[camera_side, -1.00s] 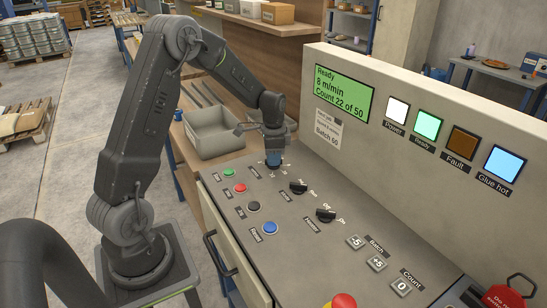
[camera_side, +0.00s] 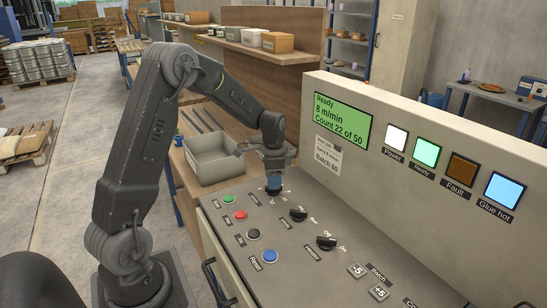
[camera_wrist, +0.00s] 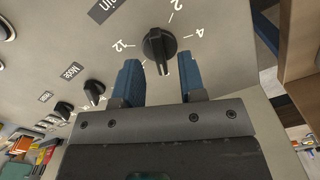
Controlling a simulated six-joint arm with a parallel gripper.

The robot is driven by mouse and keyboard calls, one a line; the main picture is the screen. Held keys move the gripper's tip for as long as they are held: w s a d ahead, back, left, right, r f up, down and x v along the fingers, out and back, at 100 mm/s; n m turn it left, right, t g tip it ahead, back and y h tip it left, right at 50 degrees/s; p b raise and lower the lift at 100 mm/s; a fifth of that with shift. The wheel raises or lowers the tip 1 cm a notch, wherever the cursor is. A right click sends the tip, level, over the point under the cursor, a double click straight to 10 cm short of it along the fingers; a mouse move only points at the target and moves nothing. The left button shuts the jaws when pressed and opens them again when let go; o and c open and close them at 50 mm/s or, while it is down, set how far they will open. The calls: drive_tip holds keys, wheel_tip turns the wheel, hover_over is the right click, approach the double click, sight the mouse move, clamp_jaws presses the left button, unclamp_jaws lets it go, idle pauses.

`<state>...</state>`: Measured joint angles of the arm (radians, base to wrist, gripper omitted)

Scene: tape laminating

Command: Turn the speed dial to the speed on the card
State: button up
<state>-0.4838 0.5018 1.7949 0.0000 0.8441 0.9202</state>
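The black speed dial (camera_wrist: 160,44) shows in the wrist view, with marks 12, 2 and 4 readable around it. Its handle lies roughly lengthwise between my fingers; other marks are hidden. My gripper (camera_wrist: 160,70) is open, one blue finger on each side of the handle, with gaps visible. In the side view my gripper (camera_side: 273,187) is low over the panel's far end and hides the dial. The green display (camera_side: 342,121) reads Ready, 8 m/min, Count 22 of 50. The card (camera_side: 327,153) below it shows Batch 60; its speed line is too small to read surely.
Green (camera_side: 228,199), red (camera_side: 240,215), black (camera_side: 253,234) and blue (camera_side: 269,256) buttons line the panel's left side. Two black knobs (camera_side: 298,214) (camera_side: 326,242) sit right of them. A grey bin (camera_side: 216,160) stands beyond the panel. Power, Ready and Glue hot lamps are lit.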

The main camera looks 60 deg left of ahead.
wheel_tip(320, 180, up, 12)
idle(0.3)
drive_tip(key=shift+f, duration=0.1)
drive_tip(key=s+d+r+n+t, duration=0.1)
drive_tip(key=s+d+r, duration=0.25)
drive_tip(key=d, duration=0.25)
drive_tip(key=s+d+r+n+t, duration=0.1)
drive_tip(key=s+d+r+t, duration=0.15)
drive_tip(key=s+d, duration=0.35)
drive_tip(key=s+d+f+n+t, duration=0.1)
drive_tip(key=s+d+n+t, duration=0.1)
drive_tip(key=s+d, duration=0.7)
drive_tip(key=shift+s+n, duration=0.5)
drive_tip(key=shift+s, duration=0.55)
